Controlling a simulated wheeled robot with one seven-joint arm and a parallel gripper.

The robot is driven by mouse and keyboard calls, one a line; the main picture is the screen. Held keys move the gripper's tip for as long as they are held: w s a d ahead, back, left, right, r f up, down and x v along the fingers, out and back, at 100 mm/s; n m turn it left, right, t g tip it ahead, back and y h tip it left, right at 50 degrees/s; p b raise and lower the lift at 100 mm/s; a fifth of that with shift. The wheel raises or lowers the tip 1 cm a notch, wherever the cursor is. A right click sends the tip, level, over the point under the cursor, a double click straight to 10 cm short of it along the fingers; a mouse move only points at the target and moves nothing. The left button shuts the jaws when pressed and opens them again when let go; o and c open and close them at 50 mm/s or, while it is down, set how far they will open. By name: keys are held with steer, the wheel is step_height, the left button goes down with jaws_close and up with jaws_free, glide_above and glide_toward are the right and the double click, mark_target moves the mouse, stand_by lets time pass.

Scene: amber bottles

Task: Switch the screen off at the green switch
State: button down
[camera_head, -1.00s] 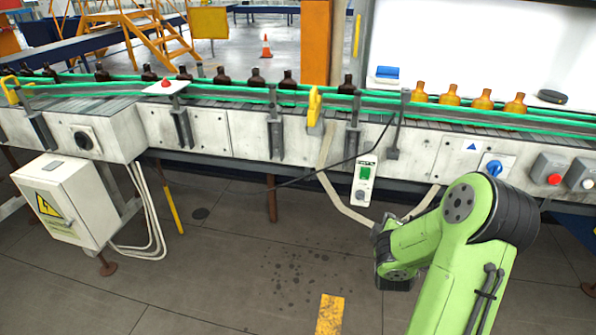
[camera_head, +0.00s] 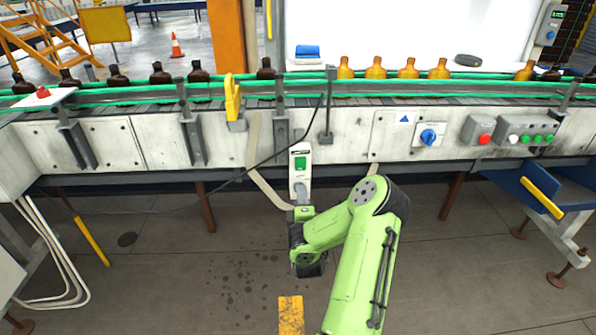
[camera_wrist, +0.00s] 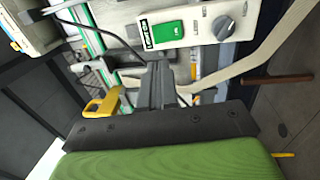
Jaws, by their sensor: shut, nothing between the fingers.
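The green switch (camera_head: 300,162) is on a small white control box (camera_head: 299,184) hung on the front of the conveyor. In the wrist view the green switch (camera_wrist: 167,33) is a green rectangle on the pale box, beside a grey knob (camera_wrist: 223,27). The screen (camera_head: 400,35) is a bright white panel behind the belt, and bottles in front of it glow amber. My gripper (camera_head: 301,212) is at the lower end of the box in the head view, overlapping it. In the wrist view my gripper (camera_wrist: 160,72) is shut and empty, its tips just below the switch in the picture. Contact cannot be told.
A black cable (camera_head: 255,165) crosses the conveyor front left of the box. A yellow handle (camera_head: 232,97) stands to its left. A blue knob (camera_head: 428,137) and red button (camera_head: 485,138) are to the right. The floor (camera_head: 190,270) left of my arm is clear.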

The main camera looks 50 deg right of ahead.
mark_target(298, 162)
steer(key=p+x, duration=0.1)
steer(key=x, duration=0.2)
steer(key=p+x, duration=0.2)
steer(key=x, duration=0.1)
steer(key=p+x, duration=0.2)
steer(key=x, duration=0.1)
steer(key=shift+w+a+r, duration=0.1)
steer(key=shift+w+r, duration=0.05)
steer(key=shift+r, duration=0.15)
steer(key=shift+w+d+f+p, duration=0.15)
steer(key=shift+w+d+p, duration=0.3)
steer(key=shift+d, duration=0.25)
steer(key=shift+p, duration=0.3)
